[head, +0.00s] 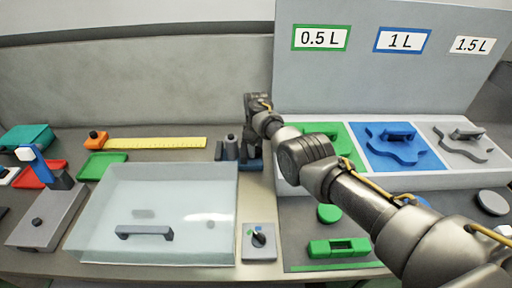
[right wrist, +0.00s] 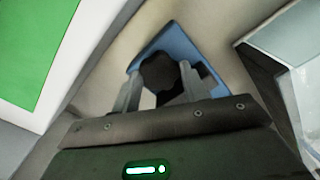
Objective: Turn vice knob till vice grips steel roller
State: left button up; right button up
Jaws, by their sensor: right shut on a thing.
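The blue vice (head: 229,152) stands on the table between the clear box and the coloured trays. A small grey cylinder, apparently the steel roller (head: 230,141), stands upright at it; I cannot tell whether the jaws touch it. My right gripper (head: 252,162) points down at the vice's right side. In the right wrist view, the gripper's two fingers (right wrist: 160,88) are shut on the dark round vice knob (right wrist: 159,70), with the blue vice body (right wrist: 180,38) behind it. The roller is not clearly seen there. My left gripper is not in view.
A clear box (head: 105,205) with a handle stands left of the vice. A small switch panel (head: 259,249) lies in front. Green, blue (head: 371,162) and grey trays stand at right under a labelled board (head: 390,60). A yellow ruler (head: 150,143) lies at the back left.

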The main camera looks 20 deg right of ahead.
jog(key=o, duration=1)
notch_tip(320, 180, up, 11)
jog(key=shift+f, duration=0.1)
